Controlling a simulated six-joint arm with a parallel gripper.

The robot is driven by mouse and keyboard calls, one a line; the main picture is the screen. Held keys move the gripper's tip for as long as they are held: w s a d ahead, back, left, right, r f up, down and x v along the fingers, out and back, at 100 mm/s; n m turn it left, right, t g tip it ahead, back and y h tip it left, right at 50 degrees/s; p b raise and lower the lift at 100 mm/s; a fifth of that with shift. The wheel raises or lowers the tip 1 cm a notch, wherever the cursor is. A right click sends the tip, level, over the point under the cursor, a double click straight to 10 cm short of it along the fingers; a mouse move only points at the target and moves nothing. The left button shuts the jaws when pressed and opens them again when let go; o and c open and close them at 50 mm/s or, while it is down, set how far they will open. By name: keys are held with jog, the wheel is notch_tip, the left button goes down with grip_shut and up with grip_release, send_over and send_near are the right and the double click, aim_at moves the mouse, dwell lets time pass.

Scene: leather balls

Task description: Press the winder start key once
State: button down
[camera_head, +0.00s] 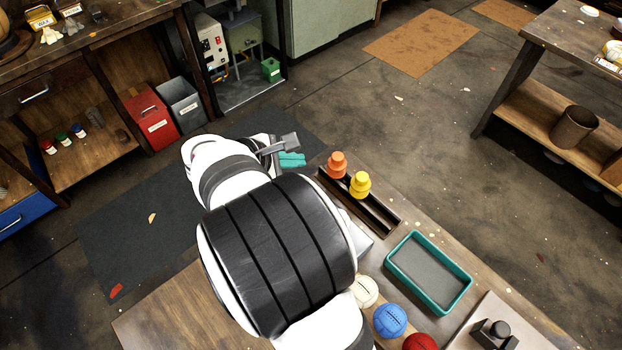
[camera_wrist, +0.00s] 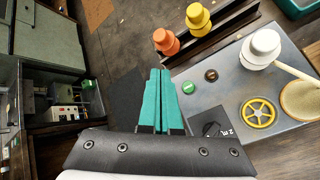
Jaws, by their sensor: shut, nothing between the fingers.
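A grey winder panel (camera_wrist: 222,98) shows in the wrist view. On it sit a green round key (camera_wrist: 188,87) and a dark round key (camera_wrist: 211,75). Any lettering on the keys is too small to read. My gripper (camera_wrist: 160,73) has teal fingers shut together with nothing between them. In the wrist picture its tips appear just left of the green key, apart from it. In the head view my gripper (camera_head: 292,160) is beyond my arm, near the orange spool. My arm hides most of the panel there.
Orange (camera_head: 337,164) and yellow (camera_head: 360,184) spools stand in a dark rack. A teal tray (camera_head: 428,272) and white, blue and red balls lie on the bench.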

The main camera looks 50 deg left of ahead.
jog(key=shift+f, duration=0.1)
jog(key=shift+f, duration=4.3)
jog(key=shift+f, duration=0.1)
jog(key=shift+f, duration=0.3)
jog(key=shift+f, duration=0.4)
jog(key=shift+r, duration=0.1)
jog(key=shift+d+r, duration=0.1)
jog(key=shift+r, duration=0.6)
